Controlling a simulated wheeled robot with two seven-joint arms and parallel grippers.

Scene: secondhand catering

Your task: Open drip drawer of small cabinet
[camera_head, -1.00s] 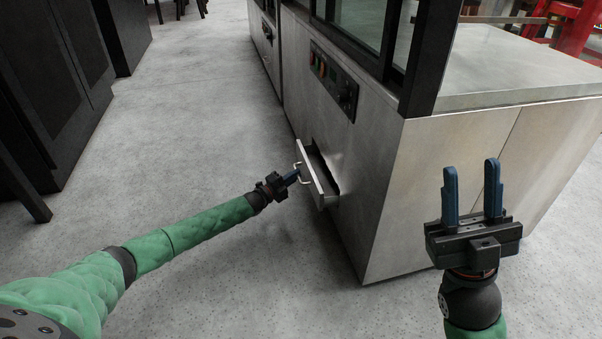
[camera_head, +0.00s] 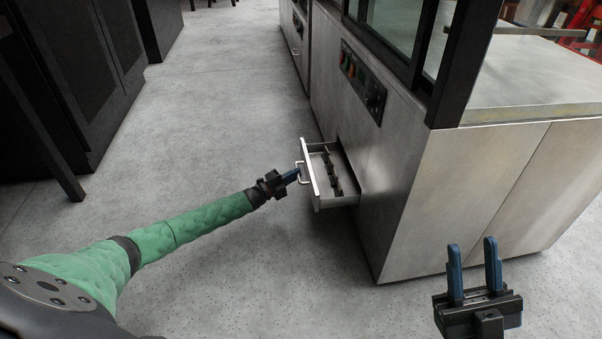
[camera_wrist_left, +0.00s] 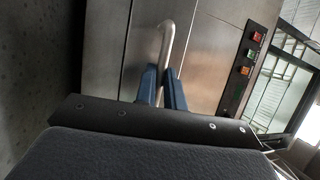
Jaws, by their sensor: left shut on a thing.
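The small metal cabinet (camera_head: 395,165) stands right of centre in the head view. Its drip drawer (camera_head: 325,204) sticks out low on the cabinet's left face, and dark strips show inside it. My left gripper (camera_head: 296,175) is shut on the drawer's handle (camera_head: 299,166). In the left wrist view the blue fingers (camera_wrist_left: 162,88) close on the curved metal handle (camera_wrist_left: 166,38); their very tips are partly lost against it. My right gripper (camera_head: 474,268) is at the lower right in the head view, with its two blue fingers apart and nothing between them.
A control panel (camera_head: 362,83) with coloured switches is above the drawer. Dark cabinets (camera_head: 75,70) line the left side. The grey floor (camera_head: 215,120) between them and the metal cabinet is clear. A steel worktop (camera_head: 540,75) extends at the right.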

